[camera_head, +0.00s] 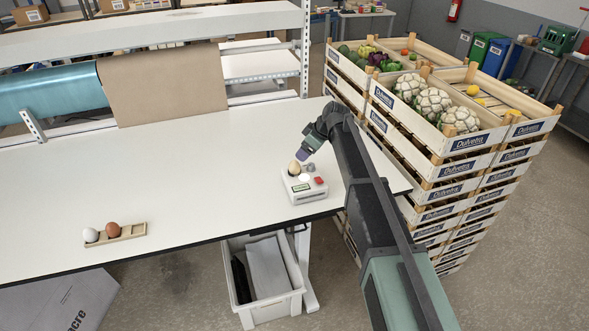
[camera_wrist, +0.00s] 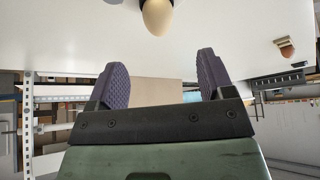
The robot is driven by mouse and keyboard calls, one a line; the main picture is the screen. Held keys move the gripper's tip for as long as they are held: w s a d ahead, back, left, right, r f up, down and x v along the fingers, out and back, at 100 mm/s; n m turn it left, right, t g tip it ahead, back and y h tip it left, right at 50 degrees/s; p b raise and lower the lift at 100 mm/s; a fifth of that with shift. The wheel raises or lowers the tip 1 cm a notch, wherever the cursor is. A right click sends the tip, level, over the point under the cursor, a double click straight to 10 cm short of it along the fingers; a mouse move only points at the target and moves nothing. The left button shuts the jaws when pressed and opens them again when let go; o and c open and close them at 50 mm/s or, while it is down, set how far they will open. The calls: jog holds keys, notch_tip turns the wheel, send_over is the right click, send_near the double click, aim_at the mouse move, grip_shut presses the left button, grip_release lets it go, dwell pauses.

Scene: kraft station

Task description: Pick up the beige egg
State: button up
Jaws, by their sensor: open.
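The beige egg (camera_head: 294,167) sits on top of a small white device (camera_head: 305,192) with a red button, near the front right of the white table. The egg also shows at the top edge of the wrist view (camera_wrist: 157,17), in line with the gap between my fingers and beyond their tips. My gripper (camera_head: 304,149) is just above and to the right of the egg. In the wrist view my gripper (camera_wrist: 160,62) has its two purple fingers spread, with nothing between them.
A wooden holder (camera_head: 134,231) with a white egg (camera_head: 90,235) and a brown egg (camera_head: 112,229) lies at the table's front left. Stacked vegetable crates (camera_head: 440,145) stand to the right. A grey bin (camera_head: 264,306) is below the table edge. The table's middle is clear.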

aim_at(297, 163)
jog(key=b+x, duration=0.3)
jog(key=x, duration=0.1)
jog(key=shift+d+f, duration=0.15)
jog(key=shift+f, duration=0.2)
jog(key=shift+a+f, duration=0.2)
jog(key=shift+r, duration=0.1)
jog(key=b+x, duration=0.5)
jog(key=shift+w+d+f, duration=0.1)
jog(key=shift+d+f, duration=0.05)
jog(key=shift+f, duration=0.05)
jog(key=shift+r, duration=0.25)
jog(key=c, duration=0.8)
